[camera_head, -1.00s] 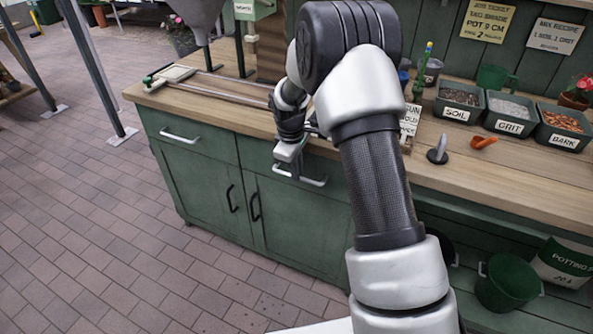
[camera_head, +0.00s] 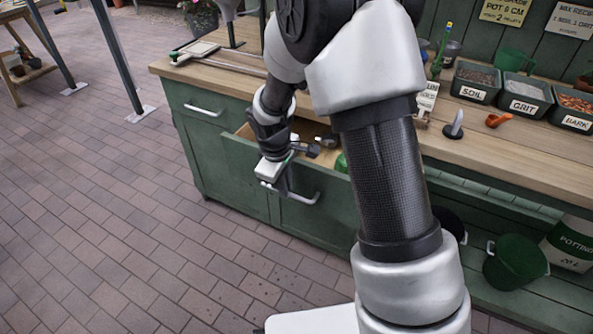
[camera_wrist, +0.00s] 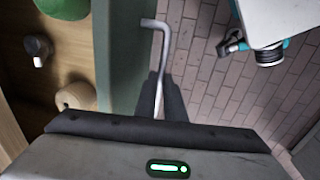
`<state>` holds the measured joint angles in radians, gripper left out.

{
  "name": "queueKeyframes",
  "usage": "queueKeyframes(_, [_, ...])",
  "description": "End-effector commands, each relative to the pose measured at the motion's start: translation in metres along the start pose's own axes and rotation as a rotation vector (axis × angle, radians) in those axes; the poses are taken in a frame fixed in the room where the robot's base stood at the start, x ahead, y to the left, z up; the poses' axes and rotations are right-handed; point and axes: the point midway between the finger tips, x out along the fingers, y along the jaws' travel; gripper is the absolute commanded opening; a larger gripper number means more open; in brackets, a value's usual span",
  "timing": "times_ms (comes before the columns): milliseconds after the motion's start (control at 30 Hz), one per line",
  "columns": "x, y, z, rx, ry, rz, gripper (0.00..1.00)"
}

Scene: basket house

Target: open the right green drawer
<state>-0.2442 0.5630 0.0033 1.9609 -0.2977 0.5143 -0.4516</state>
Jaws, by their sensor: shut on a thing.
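The right green drawer (camera_head: 327,186) is pulled out from the workbench in the head view, with its wooden inside showing. Its pale bar handle (camera_head: 306,200) is on the front; in the wrist view the handle (camera_wrist: 157,65) runs down between my fingers. My gripper (camera_head: 277,190) is shut on the handle, and it also shows in the wrist view (camera_wrist: 160,105). The drawer front (camera_wrist: 127,60) is a green band there. Inside lie a green object (camera_wrist: 63,6) and a round tan object (camera_wrist: 76,97). My arm hides the drawer's right part in the head view.
The left drawer (camera_head: 205,107) is closed. The benchtop (camera_head: 500,150) holds tubs labelled soil (camera_head: 476,82), grit (camera_head: 524,103) and bark (camera_head: 574,110). A green bucket (camera_head: 515,263) stands below at right. The brick floor (camera_head: 110,200) in front is clear.

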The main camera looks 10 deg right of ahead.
Motion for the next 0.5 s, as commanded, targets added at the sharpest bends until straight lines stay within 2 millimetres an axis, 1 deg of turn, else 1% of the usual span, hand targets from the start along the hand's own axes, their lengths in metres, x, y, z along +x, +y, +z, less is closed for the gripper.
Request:
queueKeyframes(33, [-0.003,-0.015,-0.001,-0.006,0.001,0.000,0.00])
queueKeyframes(200, [-0.009,-0.054,-0.001,-0.005,0.001,0.000,0.00])
queueKeyframes(300, [-0.013,-0.072,-0.001,-0.005,0.001,0.000,0.00])
queueKeyframes(400, [-0.016,-0.086,-0.001,-0.004,0.001,0.001,0.00])
queueKeyframes(500, [-0.018,-0.096,-0.001,-0.003,0.001,0.001,0.00])
